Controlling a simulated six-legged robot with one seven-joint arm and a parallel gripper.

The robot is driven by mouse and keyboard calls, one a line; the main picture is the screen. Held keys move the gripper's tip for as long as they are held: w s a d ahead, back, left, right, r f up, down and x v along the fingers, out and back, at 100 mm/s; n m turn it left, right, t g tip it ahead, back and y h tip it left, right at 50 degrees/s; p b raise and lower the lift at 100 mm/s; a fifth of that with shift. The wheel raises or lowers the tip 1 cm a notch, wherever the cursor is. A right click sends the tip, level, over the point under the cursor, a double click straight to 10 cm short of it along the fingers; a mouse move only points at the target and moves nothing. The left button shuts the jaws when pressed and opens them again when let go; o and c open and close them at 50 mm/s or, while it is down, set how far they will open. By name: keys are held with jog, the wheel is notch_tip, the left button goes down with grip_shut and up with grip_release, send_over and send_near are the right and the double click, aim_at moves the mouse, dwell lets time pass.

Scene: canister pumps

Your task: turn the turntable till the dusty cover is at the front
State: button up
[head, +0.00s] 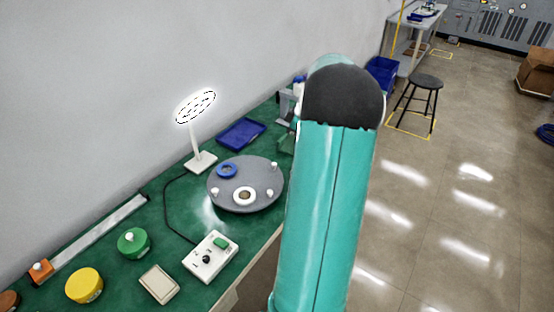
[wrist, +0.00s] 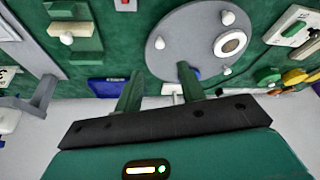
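The grey round turntable (head: 258,175) sits on the green bench; it also shows in the wrist view (wrist: 178,45). It carries a blue ring (head: 227,171) at its far left and a white ring with a brownish centre (head: 244,196) at its near edge, plus several small white knobs. The white ring shows in the wrist view (wrist: 230,43). Which part is the dusty cover I cannot tell for sure. My gripper (wrist: 158,85) has its two green fingers apart with nothing between them. In the picture they overlap the turntable's lower edge; contact cannot be told. My arm hides the gripper in the head view.
A white lamp (head: 201,160) and a blue tray (head: 241,134) stand behind the turntable. A white control box (head: 210,256) with a cable lies in front. Green (head: 134,243) and yellow (head: 84,286) round parts lie at the left. A stool (head: 425,85) stands on the floor.

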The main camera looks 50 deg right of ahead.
aim_at(275, 163)
jog(key=x, duration=1)
jog(key=shift+w+f, duration=0.15)
jog(key=shift+f, duration=0.15)
grip_shut()
